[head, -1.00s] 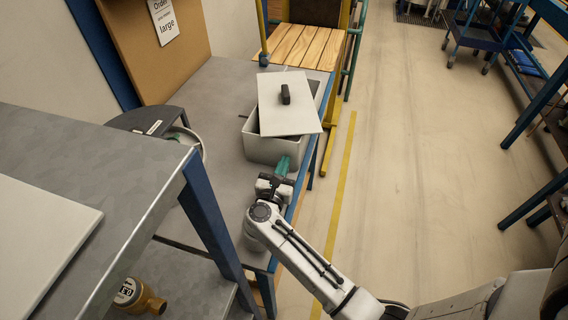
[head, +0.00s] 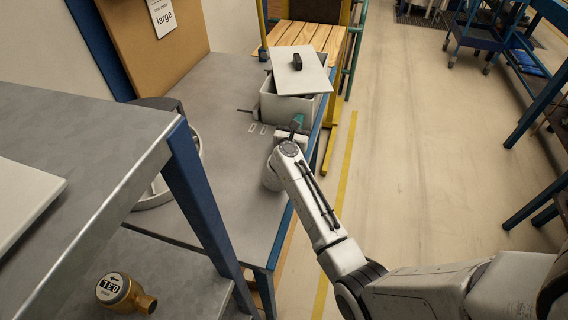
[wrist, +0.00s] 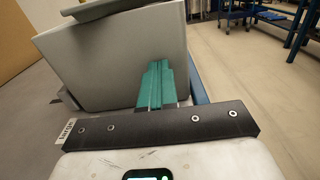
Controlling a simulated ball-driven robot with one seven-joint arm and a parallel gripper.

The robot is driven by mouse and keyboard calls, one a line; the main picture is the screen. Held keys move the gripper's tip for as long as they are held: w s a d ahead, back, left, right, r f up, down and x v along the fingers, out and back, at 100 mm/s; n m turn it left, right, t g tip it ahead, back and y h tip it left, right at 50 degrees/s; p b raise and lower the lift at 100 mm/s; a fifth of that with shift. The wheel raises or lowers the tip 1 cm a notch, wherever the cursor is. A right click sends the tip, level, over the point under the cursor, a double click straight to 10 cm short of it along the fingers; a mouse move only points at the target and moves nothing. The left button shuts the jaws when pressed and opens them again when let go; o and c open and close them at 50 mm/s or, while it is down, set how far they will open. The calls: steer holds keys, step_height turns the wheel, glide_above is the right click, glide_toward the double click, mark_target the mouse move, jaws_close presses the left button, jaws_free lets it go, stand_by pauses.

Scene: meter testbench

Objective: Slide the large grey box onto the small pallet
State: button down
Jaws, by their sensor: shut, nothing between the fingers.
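The large grey box (head: 278,108) stands on the grey bench (head: 225,110), close to the near side of the small wooden-slatted pallet (head: 330,40). Its pale lid (head: 290,62) with a dark handle lies skewed on top and hides the box's far edge, so I cannot tell whether the box meets the pallet. My gripper (head: 298,121) is at the box's near face, right of its middle. In the wrist view, the teal fingers (wrist: 154,86) are together, pointing at the grey box (wrist: 110,65) and seemingly touching it. Nothing is between them.
A raised grey shelf (head: 95,135) stands at left. A round ring-shaped object (head: 150,197) and a brass meter (head: 122,292) are near it. Yellow posts (head: 330,150) stand beside the bench.

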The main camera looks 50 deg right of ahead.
steer(key=b+x, duration=0.2)
steer(key=x, duration=0.3)
steer(key=b+x, duration=0.2)
steer(key=x, duration=0.4)
steer(key=b+x, duration=0.3)
steer(key=x, duration=0.2)
steer(key=shift+d+f, duration=0.25)
steer(key=shift+w+d+r, duration=0.1)
steer(key=shift+w+d, duration=0.05)
steer(key=shift+d, duration=0.1)
steer(key=shift+a, duration=0.1)
